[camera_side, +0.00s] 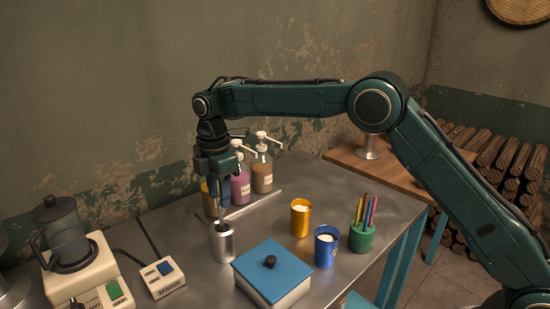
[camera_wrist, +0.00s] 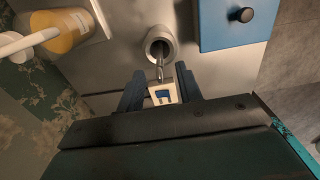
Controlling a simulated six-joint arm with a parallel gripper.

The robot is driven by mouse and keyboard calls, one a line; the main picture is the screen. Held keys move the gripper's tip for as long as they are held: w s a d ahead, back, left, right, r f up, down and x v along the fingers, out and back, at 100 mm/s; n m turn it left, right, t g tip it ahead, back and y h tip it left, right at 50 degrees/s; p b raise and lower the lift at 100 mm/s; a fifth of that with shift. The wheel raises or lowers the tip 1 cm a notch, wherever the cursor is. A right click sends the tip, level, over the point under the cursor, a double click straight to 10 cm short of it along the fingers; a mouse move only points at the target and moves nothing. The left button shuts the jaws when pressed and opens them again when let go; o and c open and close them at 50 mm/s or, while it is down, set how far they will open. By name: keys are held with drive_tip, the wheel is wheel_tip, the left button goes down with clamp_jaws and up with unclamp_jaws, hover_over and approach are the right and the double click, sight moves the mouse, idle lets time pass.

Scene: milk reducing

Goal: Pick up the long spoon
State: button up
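The long spoon (camera_side: 220,218) stands in a silver metal can (camera_side: 223,243), its thin handle rising out of the top. In the wrist view the spoon (camera_wrist: 159,68) leans out of the can (camera_wrist: 159,45) toward my gripper. My gripper (camera_side: 219,202) points down just above the can. In the wrist view my gripper (camera_wrist: 158,84) is open, with its two blue fingers apart and the handle's end between or just beyond them. I see no contact between fingers and spoon. The spoon's lower end is hidden in the can.
A blue-lidded box (camera_side: 270,270) stands right of the can. Yellow (camera_side: 300,218) and blue (camera_side: 327,246) cups and a green pencil holder (camera_side: 361,238) are farther right. Pump bottles (camera_side: 262,172) stand behind. A mains switch box (camera_side: 163,278) and jug appliance (camera_side: 66,238) are left.

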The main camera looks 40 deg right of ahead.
sight(219, 203)
drive_tip(key=shift+f, duration=2.45)
clamp_jaws()
